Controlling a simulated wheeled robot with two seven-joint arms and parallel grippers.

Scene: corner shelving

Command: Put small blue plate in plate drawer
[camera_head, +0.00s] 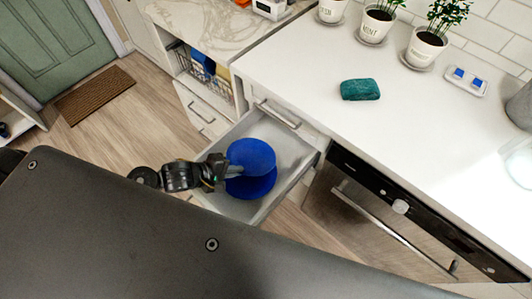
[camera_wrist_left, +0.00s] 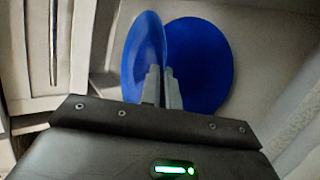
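A small blue plate (camera_head: 252,155) is at the tips of my left gripper (camera_head: 233,171), above the open plate drawer (camera_head: 292,152). In the left wrist view this plate (camera_wrist_left: 143,52) stands steeply tilted, its edge between the close-set fingers of my left gripper (camera_wrist_left: 163,86). A second blue plate (camera_head: 262,186) lies in the drawer, partly hidden by the held one. It also shows behind the fingers in the left wrist view (camera_wrist_left: 203,65). My right gripper is out of view.
A white counter (camera_head: 310,60) runs above the drawer, with a green sponge (camera_head: 360,90) and potted herbs (camera_head: 378,24) on it. A wire basket (camera_head: 213,82) sits on the shelf to the left.

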